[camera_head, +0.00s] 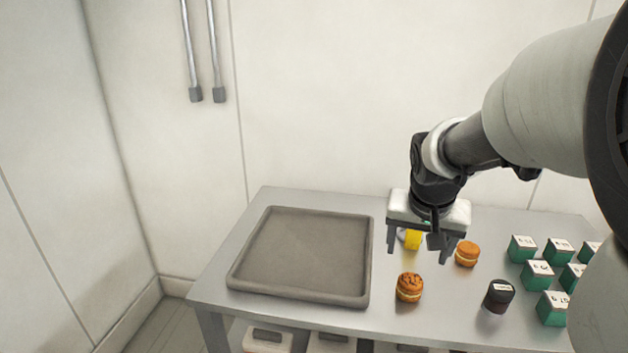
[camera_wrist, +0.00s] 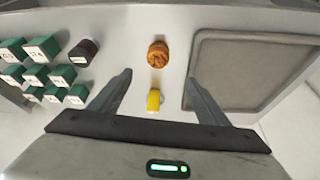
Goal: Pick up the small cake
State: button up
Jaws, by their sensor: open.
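Two small round filled cakes stand on the grey table. One, with a rough brown top (camera_head: 409,288), is near the front edge; it also shows in the wrist view (camera_wrist: 158,53), beyond the fingertips and between their lines. The other, with a smoother orange top and a pale filling (camera_head: 467,254), is farther back, right of my gripper; I cannot make it out in the wrist view. My gripper (camera_head: 418,255) is open and empty above the table, behind the rough-topped cake. Its two spread fingers also show in the wrist view (camera_wrist: 159,78).
A yellow object (camera_head: 413,239) lies under my gripper, partly hidden. A dark jar with a pale label (camera_head: 498,296) stands right of the rough-topped cake. Several green labelled boxes (camera_head: 538,275) fill the right side. An empty grey tray (camera_head: 368,262) lies at left.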

aim_at(411, 282)
jog(key=b+x, duration=0.1)
jog(key=x, duration=1.1)
jog(key=shift+f+b, duration=0.25)
jog(key=shift+b, duration=0.15)
jog(key=x, duration=0.5)
jog(key=shift+s+d+f+b, duration=0.1)
jog(key=shift+s+d+b, duration=0.05)
jog(key=shift+b, duration=0.2)
jog(key=c, duration=0.8)
